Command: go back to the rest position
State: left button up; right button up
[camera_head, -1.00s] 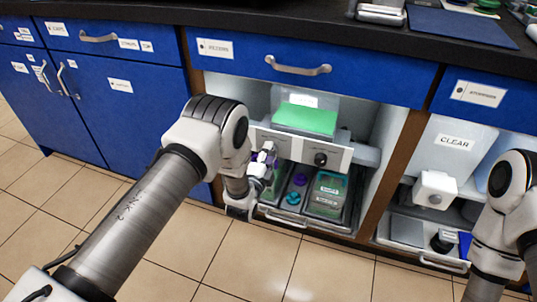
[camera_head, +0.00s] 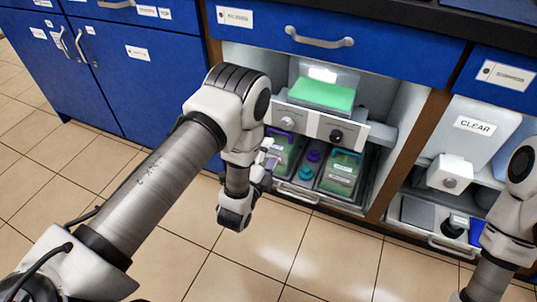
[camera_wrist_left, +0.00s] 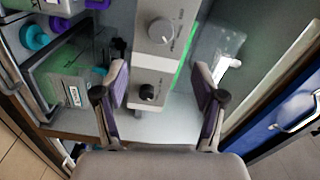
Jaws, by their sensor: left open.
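My left gripper (camera_head: 268,162) is in front of the open middle bay in the head view, partly hidden by my own wrist. In the left wrist view its two purple-padded fingers (camera_wrist_left: 161,82) stand wide apart with nothing held between them. Beyond the fingers is the bioreactor's control panel (camera_wrist_left: 151,60) with round knobs; the panel also shows in the head view (camera_head: 309,129). Only links of my right arm show at the right edge of the head view; its gripper is outside the picture.
A pull-out tray (camera_head: 309,195) below the panel carries green-filled boxes (camera_head: 341,174) and small purple and teal knobs. A second bay with a "CLEAR" sign (camera_head: 474,125) is at the right. Blue cabinets (camera_head: 131,75) stand left; the tiled floor (camera_head: 225,270) in front is clear.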

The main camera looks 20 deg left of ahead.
pick_arm(q)
jog(key=shift+s, duration=0.35)
jog(key=s+a+f+n+g+y, duration=0.1)
jog(key=s+a+f+n+g, duration=0.1)
jog(key=s+f+n+g, duration=0.35)
jog(key=s+a+f+n+g, duration=0.2)
jog(key=s+a+f+g, duration=0.15)
jog(key=s+f, duration=0.4)
jog(key=s+d+f+n+g, duration=0.2)
jog(key=s+n+g, duration=0.7)
jog(key=s, duration=1)
notch_tip(320, 180, up, 38)
jog(key=p, duration=3.7)
jog(key=shift+a+p, duration=0.25)
jog(key=shift+p, duration=0.15)
